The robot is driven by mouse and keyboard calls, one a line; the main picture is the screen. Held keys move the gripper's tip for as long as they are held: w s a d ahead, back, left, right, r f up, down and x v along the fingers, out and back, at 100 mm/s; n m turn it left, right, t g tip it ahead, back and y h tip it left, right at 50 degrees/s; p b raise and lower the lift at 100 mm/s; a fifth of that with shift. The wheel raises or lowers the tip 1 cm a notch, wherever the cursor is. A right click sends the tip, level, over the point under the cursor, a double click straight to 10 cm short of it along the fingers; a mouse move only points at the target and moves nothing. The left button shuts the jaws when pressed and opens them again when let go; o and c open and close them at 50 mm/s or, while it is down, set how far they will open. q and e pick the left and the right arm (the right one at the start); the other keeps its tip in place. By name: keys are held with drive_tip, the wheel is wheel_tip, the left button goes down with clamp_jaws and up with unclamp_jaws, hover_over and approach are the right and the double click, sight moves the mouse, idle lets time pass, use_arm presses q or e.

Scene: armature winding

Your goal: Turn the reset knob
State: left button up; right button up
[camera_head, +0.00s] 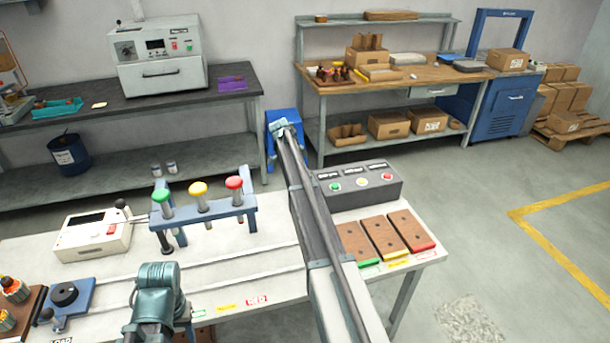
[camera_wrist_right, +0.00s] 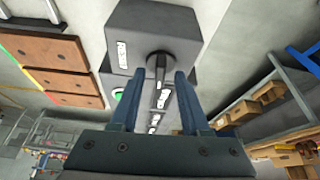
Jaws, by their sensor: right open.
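The dark grey control box (camera_head: 372,190) stands at the right of the white bench, with green, yellow and red buttons on its sloped top. In the right wrist view the box (camera_wrist_right: 185,25) fills the upper middle. A dark knob (camera_wrist_right: 158,66) sticks up from it towards the camera. My right gripper (camera_wrist_right: 156,75) is open. Its two blue fingers point at the box, with the knob between their tips in the picture; no contact shows. In the head view my right arm covers the box's left end, and I cannot make out the knob there. My left gripper is not in view.
Three brown plates (camera_head: 383,238) lie in front of the box. A blue stand (camera_head: 220,212) with green, yellow and red knobs and a white instrument (camera_head: 92,234) stand to the left. Behind are a dark shelf bench (camera_head: 120,108) and a wooden workbench (camera_head: 400,80). Floor at right is clear.

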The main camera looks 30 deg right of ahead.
drive_tip(key=p+v, duration=1.2)
drive_tip(key=v, duration=0.1)
drive_tip(key=shift+r, duration=0.25)
drive_tip(key=shift+a, duration=0.1)
